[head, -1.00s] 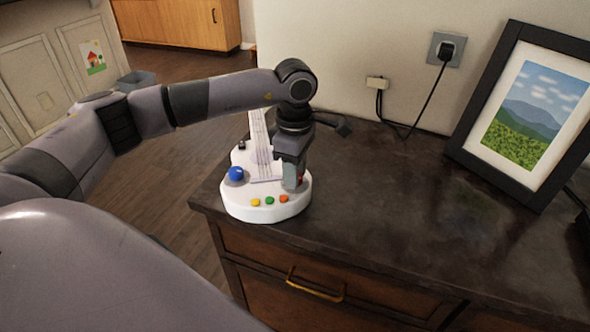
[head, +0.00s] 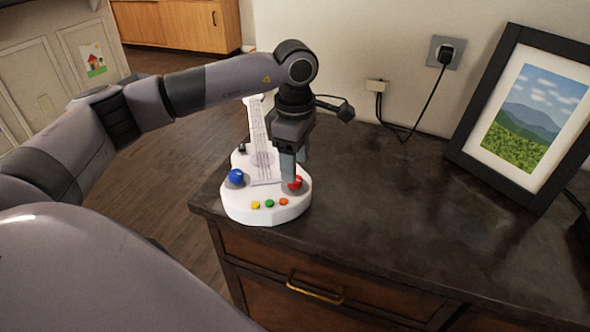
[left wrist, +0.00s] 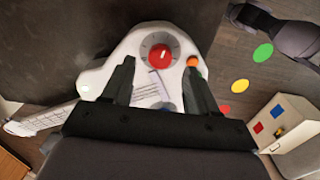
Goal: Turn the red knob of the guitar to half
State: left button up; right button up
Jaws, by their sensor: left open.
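The white toy guitar (head: 245,207) lies on the dark top of the cabinet, near its left end, its neck pointing away. The red knob (head: 295,183) is on its right side, and a blue knob (head: 236,176) is on its left. My left gripper (head: 296,178) points down close over the red knob and partly hides it. In the left wrist view the red knob (left wrist: 160,56) sits on a grey dial, ahead of and between the open fingers (left wrist: 160,70). The fingers are apart and hold nothing. My right gripper is not in view.
A framed picture (head: 533,110) stands at the right. A wall outlet with a plugged cable (head: 446,50) is behind. The middle of the dark top (head: 400,200) is clear.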

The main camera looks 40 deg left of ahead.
pick_arm(q)
jog(key=shift+r, duration=1.8)
